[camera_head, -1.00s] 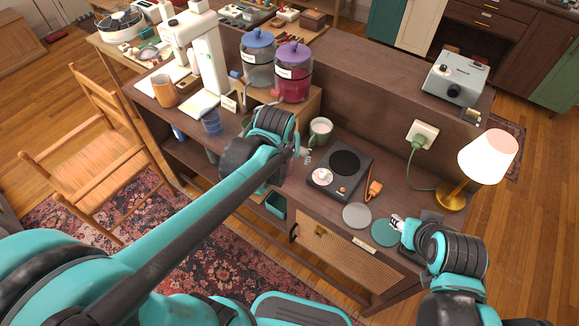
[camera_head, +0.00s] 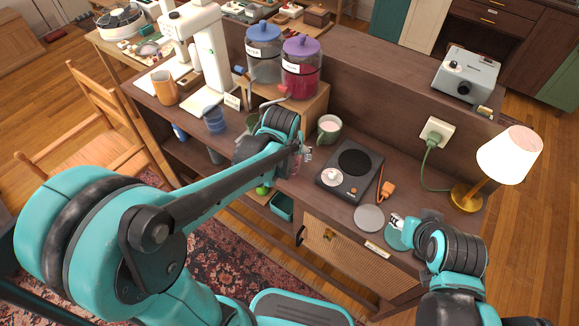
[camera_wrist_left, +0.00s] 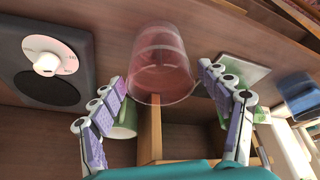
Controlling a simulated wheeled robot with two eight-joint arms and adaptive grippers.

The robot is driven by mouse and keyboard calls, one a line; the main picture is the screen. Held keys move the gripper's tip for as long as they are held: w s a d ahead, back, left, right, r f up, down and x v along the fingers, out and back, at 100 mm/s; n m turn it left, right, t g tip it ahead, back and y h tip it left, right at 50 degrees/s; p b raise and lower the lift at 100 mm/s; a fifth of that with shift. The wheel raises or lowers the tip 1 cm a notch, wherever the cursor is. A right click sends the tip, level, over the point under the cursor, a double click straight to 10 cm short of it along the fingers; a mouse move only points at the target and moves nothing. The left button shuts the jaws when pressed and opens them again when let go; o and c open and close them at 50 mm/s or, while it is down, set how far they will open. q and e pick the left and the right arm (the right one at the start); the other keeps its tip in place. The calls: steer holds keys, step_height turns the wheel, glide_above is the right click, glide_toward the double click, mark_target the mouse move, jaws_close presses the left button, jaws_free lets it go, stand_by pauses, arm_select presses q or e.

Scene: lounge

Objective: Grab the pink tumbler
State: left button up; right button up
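The pink tumbler (camera_wrist_left: 160,65) is see-through and stands in the left wrist view just beyond and between my left fingertips. My left gripper (camera_wrist_left: 164,88) is open, with its purple-padded fingers apart on either side of the tumbler's near end. I cannot tell whether either finger touches it. In the head view my left gripper (camera_head: 301,156) is over the counter's front edge, left of the hotplate, and the tumbler is mostly hidden by my arm. My right gripper (camera_head: 397,224) is low over the right end of the counter by a teal disc; its opening is unclear.
A hotplate (camera_head: 350,172) and a green mug (camera_head: 328,130) stand close to my left gripper. A blue cup (camera_head: 214,119) stands farther left. Two lidded jars (camera_head: 301,70) are behind. A lit lamp (camera_head: 508,155) and grey disc (camera_head: 369,218) are at right.

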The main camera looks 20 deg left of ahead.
arm_select(q)
jaws_close()
